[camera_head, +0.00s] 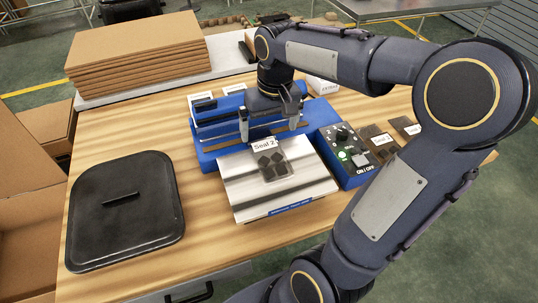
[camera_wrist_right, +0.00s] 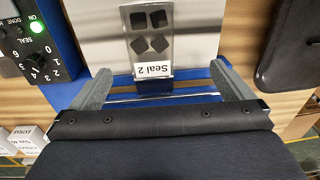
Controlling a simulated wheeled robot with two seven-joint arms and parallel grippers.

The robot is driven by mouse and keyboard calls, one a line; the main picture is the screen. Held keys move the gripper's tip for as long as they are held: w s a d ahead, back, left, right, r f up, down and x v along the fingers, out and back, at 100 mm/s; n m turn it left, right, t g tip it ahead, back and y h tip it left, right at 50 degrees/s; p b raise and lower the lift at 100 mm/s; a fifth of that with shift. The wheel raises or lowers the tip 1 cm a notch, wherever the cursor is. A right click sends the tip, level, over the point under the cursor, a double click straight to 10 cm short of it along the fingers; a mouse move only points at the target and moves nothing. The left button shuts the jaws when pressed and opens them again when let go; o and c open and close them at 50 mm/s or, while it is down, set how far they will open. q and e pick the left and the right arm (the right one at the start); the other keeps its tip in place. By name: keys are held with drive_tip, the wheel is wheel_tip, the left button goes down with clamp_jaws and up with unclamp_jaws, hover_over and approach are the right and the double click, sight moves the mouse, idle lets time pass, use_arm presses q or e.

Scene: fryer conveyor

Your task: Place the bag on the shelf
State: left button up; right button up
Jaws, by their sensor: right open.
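A clear bag (camera_head: 275,168) labelled "Seal 2", with several dark square pieces inside, lies flat on the silver shelf (camera_head: 243,189) in front of the blue sealing machine (camera_head: 208,153). In the right wrist view the bag (camera_wrist_right: 152,38) shows with its label end toward my gripper, on the shelf (camera_wrist_right: 98,30). My right gripper (camera_head: 270,120) is open and empty over the blue machine, just behind the bag's label end. In the wrist view its fingers (camera_wrist_right: 165,85) are spread wider than the bag, apart from it. My left gripper is out of view.
A black lidded pan (camera_head: 124,215) stands on the left of the wooden table. A control box (camera_head: 346,150) with a lit green button is right of the shelf. Small dark packets (camera_head: 378,143) lie beyond it. Stacked cardboard (camera_head: 135,55) is at the back left.

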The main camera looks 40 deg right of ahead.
drive_tip(key=s+a+f+n+t+y, duration=0.1)
drive_tip(key=s+a+f+t+y, duration=0.1)
drive_tip(key=s+a, duration=0.9)
drive_tip(key=s+t+y, duration=0.1)
drive_tip(key=s+t, duration=0.1)
drive_tip(key=s, duration=0.1)
drive_tip(key=shift+s+a+n+t, duration=0.15)
drive_tip(key=shift+n+t, duration=0.15)
drive_tip(key=shift+t, duration=0.1)
